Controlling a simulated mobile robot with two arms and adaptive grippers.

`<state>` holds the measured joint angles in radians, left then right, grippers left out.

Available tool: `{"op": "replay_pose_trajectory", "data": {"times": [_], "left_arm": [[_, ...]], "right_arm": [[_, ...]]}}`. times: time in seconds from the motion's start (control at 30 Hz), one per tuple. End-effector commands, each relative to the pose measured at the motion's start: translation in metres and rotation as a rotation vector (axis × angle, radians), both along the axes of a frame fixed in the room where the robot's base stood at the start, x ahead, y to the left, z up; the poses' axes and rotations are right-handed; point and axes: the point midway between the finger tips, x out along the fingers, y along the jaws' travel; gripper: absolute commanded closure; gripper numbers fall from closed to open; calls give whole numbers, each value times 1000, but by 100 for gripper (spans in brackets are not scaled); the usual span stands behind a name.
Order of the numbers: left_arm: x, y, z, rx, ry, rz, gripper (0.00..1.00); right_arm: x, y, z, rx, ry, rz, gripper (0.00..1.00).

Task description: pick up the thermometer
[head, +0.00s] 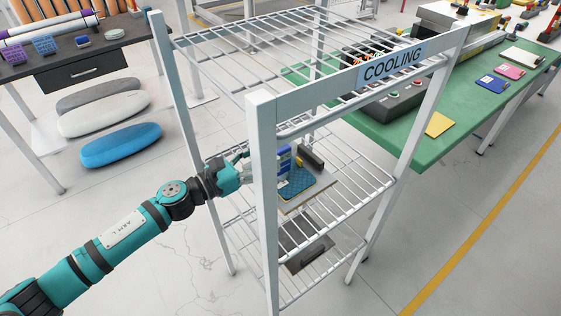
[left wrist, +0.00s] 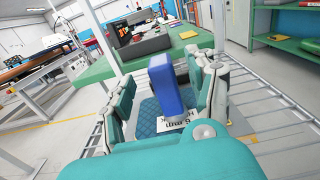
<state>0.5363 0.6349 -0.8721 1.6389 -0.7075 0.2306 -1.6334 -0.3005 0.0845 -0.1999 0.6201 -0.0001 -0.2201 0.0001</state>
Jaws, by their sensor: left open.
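A blue upright object, which I take for the thermometer (head: 284,158), stands on the middle shelf of the white cooling rack, on or beside a blue quilted pad (head: 297,183). In the left wrist view the blue thermometer (left wrist: 165,86) rises between my two teal fingers, above the quilted pad and a white printed label. My left gripper (head: 243,160) is open, reaching in at the rack's left side behind the front post. The fingers are spread on either side of the thermometer, and I cannot tell whether they touch it. My right gripper is not in view.
The rack's front post (head: 263,190) stands close to my left gripper, with the wire top shelf (head: 270,60) above. A dark block (head: 311,157) is beside the thermometer. A green table (head: 430,140) is at right, a dark desk (head: 85,68) at left.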

Motion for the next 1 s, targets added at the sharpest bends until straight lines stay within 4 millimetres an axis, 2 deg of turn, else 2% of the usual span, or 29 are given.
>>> {"op": "replay_pose_trajectory", "data": {"times": [0.13,0.43,0.7,0.77,1.0], "left_arm": [[6,-9,0,-2,0,1,42],[30,-41,-5,-2,0,1,42],[32,-44,-7,0,0,1,42],[32,-44,-7,0,0,1,48],[32,-44,-6,0,0,2,79]], "right_arm": [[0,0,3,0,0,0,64],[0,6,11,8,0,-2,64],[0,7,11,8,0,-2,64],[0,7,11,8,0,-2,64],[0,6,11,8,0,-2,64]]}}
